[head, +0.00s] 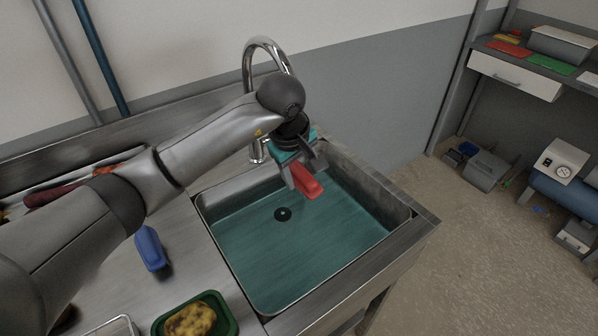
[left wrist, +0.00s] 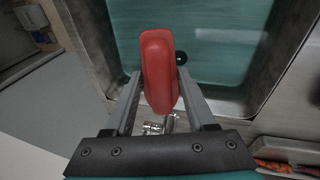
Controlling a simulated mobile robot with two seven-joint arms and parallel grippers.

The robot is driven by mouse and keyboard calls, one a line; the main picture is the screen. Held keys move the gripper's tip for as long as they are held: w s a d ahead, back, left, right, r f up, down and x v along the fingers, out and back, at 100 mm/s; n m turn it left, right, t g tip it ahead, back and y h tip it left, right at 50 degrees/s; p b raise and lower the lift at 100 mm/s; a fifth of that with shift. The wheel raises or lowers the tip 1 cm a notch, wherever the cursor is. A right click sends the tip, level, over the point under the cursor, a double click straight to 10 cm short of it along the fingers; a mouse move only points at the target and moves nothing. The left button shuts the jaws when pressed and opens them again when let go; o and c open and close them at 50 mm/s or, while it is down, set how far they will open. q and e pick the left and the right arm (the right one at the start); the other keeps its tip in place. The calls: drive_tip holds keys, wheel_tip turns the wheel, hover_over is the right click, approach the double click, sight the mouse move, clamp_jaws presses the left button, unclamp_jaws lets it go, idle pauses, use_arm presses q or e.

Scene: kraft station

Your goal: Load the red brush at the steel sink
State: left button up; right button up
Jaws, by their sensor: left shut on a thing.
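My left gripper (head: 297,177) is shut on the red brush (head: 309,186) and holds it over the far part of the steel sink (head: 411,212). In the left wrist view the red brush (left wrist: 158,70) sits between the two fingers of the gripper (left wrist: 158,98). Its red back faces the camera, and I cannot see its bristles. The sink basin has a teal-looking inside and a dark round drain (head: 283,214). I cannot tell whether the brush touches water. My right gripper is not in view.
A chrome faucet (head: 262,45) arches behind the gripper. A blue brush-like block (head: 150,248) lies on the counter left of the sink. A green tray (head: 233,322) with a yellow sponge-like thing (head: 190,320) stands at the front. A shelf (head: 525,62) stands at the right.

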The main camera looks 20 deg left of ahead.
use_arm(q)
wheel_tip(320, 180, down, 13)
drive_tip(key=b, duration=0.9)
drive_tip(key=shift+r+b, duration=0.15)
drive_tip(key=shift+b, duration=0.25)
